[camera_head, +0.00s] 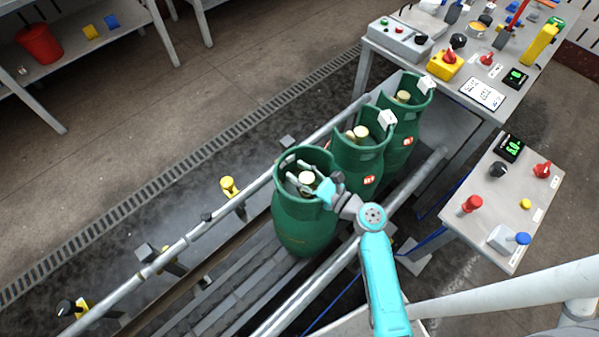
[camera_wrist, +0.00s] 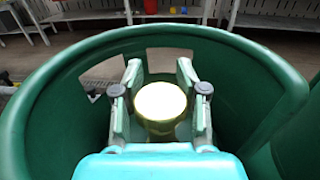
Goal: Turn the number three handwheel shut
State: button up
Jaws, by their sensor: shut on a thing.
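Three green gas cylinders stand in a row on the conveyor. My gripper (camera_head: 303,184) reaches into the collar of the nearest cylinder (camera_head: 304,232). Its fingers are shut on that cylinder's brass handwheel (camera_head: 307,177), one finger on each side. In the wrist view the round, pale top of the handwheel (camera_wrist: 160,101) sits between the fingers, inside the green collar (camera_wrist: 250,65). The middle cylinder (camera_head: 357,160) and the far cylinder (camera_head: 401,140) have similar brass tops. I cannot read which cylinder is number three. The valve body below the handwheel is hidden.
Guard rails (camera_head: 205,225) run along the conveyor. A control table (camera_head: 455,85) with knobs and displays stands at the back right, with a smaller panel (camera_head: 500,215) at the right. Yellow-mounted fittings (camera_head: 229,186) sit beside the left rail. Open floor lies left.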

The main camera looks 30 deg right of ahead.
jog(key=o, duration=0.9)
jog(key=shift+c, duration=0.2)
jog(key=shift+r, duration=0.1)
notch_tip(320, 180, up, 10)
